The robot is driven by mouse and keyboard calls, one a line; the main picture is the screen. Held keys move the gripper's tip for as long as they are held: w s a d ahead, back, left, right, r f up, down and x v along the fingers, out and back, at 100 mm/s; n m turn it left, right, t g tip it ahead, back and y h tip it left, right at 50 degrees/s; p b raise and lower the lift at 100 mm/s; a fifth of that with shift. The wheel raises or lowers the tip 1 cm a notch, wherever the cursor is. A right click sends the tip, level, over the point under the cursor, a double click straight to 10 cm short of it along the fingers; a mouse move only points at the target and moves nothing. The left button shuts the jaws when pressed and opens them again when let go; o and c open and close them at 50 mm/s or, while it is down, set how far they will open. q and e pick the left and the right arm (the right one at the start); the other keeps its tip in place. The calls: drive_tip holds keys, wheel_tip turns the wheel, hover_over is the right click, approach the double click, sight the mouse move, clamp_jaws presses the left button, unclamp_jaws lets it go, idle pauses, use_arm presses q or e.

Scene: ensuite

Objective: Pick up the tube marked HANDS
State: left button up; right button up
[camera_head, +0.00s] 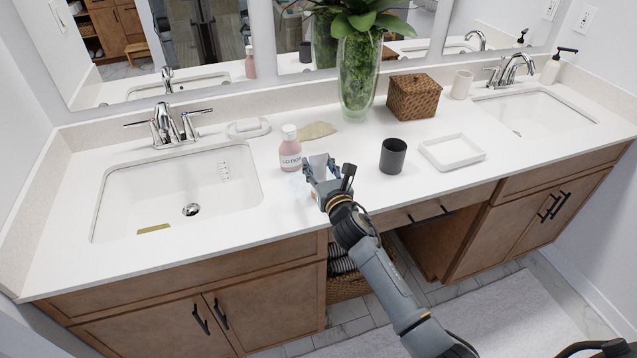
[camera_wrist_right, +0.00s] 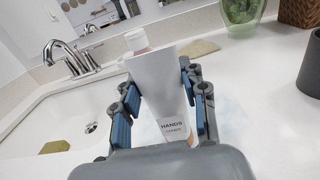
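The white tube marked HANDS (camera_wrist_right: 172,108) stands upright on the counter, its wide end up and its lettering facing the right wrist camera. In the head view the tube (camera_head: 318,163) is partly hidden by my right gripper (camera_head: 328,178). In the right wrist view my right gripper (camera_wrist_right: 160,102) has its blue-padded fingers apart, one on each side of the tube. A gap shows between the left finger and the tube's lower part; the right finger is close to it, contact unclear. My left gripper is not in view.
A pink lotion bottle (camera_head: 290,150) stands just behind the tube. A dark cup (camera_head: 393,156) and a white tray (camera_head: 452,152) are to the right, a sink (camera_head: 150,195) to the left. A plant vase (camera_head: 358,80) and wicker box (camera_head: 414,97) stand at the back.

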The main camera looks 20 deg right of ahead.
clamp_jaws()
drive_tip(key=shift+r, duration=0.65)
drive_tip(key=s+a+r, duration=0.4)
drive_tip(key=s+r, duration=0.7)
drive_tip(key=s, duration=0.2)
drive_tip(key=shift+s+a+r, duration=0.15)
drive_tip(key=shift+s+r, duration=0.05)
drive_tip(key=shift+r, duration=0.15)
